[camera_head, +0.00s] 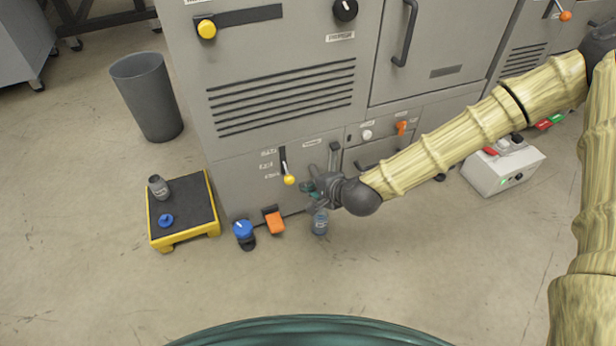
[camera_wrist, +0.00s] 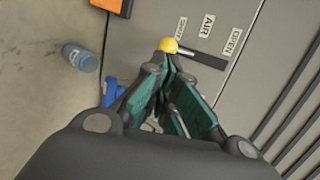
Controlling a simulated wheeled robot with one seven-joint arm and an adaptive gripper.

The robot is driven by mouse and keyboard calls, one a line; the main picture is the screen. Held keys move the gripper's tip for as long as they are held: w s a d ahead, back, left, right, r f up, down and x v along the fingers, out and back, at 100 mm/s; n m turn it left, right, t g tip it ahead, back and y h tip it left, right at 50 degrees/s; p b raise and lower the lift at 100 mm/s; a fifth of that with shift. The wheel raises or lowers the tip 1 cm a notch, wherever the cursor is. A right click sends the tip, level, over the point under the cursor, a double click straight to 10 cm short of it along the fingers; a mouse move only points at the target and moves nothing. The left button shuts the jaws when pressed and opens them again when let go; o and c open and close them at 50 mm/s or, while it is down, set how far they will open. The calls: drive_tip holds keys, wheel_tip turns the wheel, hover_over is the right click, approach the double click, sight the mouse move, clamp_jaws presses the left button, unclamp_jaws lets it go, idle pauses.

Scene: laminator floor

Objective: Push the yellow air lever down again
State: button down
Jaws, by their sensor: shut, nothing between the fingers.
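The yellow air lever knob (camera_head: 289,180) is on the lower front of the grey machine, at the low end of its black slot. It also shows in the wrist view (camera_wrist: 168,45), beside a small partly readable label and at the opposite end from the OPEN label (camera_wrist: 231,41). The AIR label (camera_wrist: 208,23) is beside the slot. My gripper (camera_head: 312,190) is close to the panel, right of and slightly below the knob. In the wrist view its fingers (camera_wrist: 170,68) are together and empty, just short of the knob. I cannot tell whether they touch it.
A blue bottle (camera_head: 319,223) stands on the floor below my gripper. An orange pedal (camera_head: 273,220) and a blue-topped item (camera_head: 243,230) are left of it. A yellow-edged step (camera_head: 186,234) is farther left. A white control box (camera_head: 503,166) is at right. The front floor is clear.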

drive_tip(key=s+d+r+p, duration=0.1)
drive_tip(key=s+d+p, duration=0.2)
drive_tip(key=s+d, duration=0.2)
drive_tip(key=shift+s+r, duration=0.3)
drive_tip(key=shift+s, duration=0.9)
drive_tip(key=shift+a, duration=0.1)
drive_tip(key=s+d+f+n+g+h, duration=0.25)
drive_tip(key=s+f+n+g, duration=0.3)
drive_tip(key=s+f, duration=0.8)
drive_tip(key=s+d+f+n+g+h, duration=0.2)
drive_tip(key=s+d+f+n, duration=0.1)
drive_tip(key=s+d, duration=0.35)
drive_tip(key=s+d+f+n+g+h, duration=0.1)
drive_tip(key=s+d+f+n, duration=0.1)
drive_tip(key=s+d+n, duration=0.35)
wheel_tip(320, 180, up, 38)
drive_tip(key=s+d+m+p, duration=0.1)
drive_tip(key=p, duration=3.7)
drive_tip(key=shift+m, duration=0.4)
